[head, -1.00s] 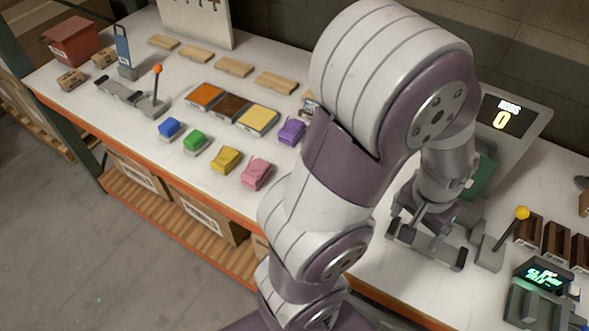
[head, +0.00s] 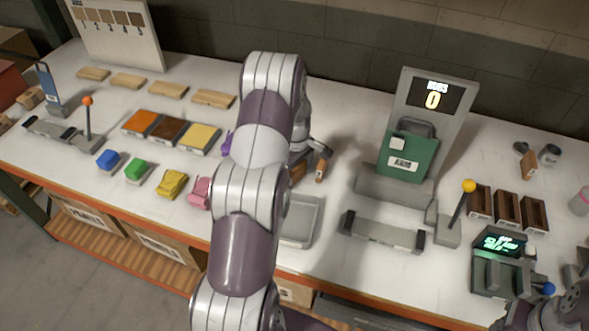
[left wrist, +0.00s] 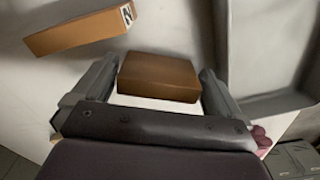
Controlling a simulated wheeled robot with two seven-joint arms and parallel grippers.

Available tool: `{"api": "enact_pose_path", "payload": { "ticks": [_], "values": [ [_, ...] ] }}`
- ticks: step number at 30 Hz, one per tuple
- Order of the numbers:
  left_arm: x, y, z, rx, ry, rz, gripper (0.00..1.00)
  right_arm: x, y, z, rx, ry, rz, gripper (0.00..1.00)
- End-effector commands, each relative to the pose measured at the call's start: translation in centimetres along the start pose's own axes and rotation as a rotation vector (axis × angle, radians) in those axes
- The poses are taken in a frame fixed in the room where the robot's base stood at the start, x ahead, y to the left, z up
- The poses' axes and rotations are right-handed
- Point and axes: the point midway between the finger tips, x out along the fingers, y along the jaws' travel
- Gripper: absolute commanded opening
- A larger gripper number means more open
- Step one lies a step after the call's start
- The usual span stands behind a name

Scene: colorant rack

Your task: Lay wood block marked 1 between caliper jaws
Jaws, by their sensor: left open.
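In the left wrist view a plain brown wood block (left wrist: 158,76) lies between the two fingers of my open left gripper (left wrist: 158,88); no number shows on its visible faces. In the head view my left gripper (head: 304,155) is low over the table, and part of this block (head: 297,173) shows by it. A second block (head: 321,168), with a mark like a 2, is close by; it also shows in the left wrist view (left wrist: 80,31). The caliper (head: 500,260), with a green display, grey jaws and blue knob, is at the lower right. Part of my right arm shows beside it.
A grey tray (head: 301,222) is just in front of my left gripper. Colored blocks are left of my arm.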

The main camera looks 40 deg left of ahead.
Motion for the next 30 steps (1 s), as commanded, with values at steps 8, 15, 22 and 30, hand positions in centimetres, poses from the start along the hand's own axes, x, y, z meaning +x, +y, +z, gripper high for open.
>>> {"api": "enact_pose_path", "payload": {
  "ticks": [8, 15, 22, 30],
  "values": [
    [1.5, 0.0, 0.0, 0.001, 0.001, 0.002, 1.0, -0.3, 0.0, 0.0, 0.0, -0.001, 0.0, 0.43],
    [1.5, 0.0, 0.0, 0.001, 0.001, 0.002, 0.58, -0.3, 0.0, 0.0, 0.0, -0.001, 0.0, 0.43],
    [1.4, 0.1, 0.0, 0.001, 0.002, 0.002, 0.53, -0.3, 0.0, 0.0, 0.0, -0.001, 0.0, 0.43],
    [-1.7, 0.2, -0.1, 0.001, 0.004, 0.007, 0.53, 1.1, 0.0, 0.1, 0.0, -0.001, 0.0, 0.43]
  ]
}}
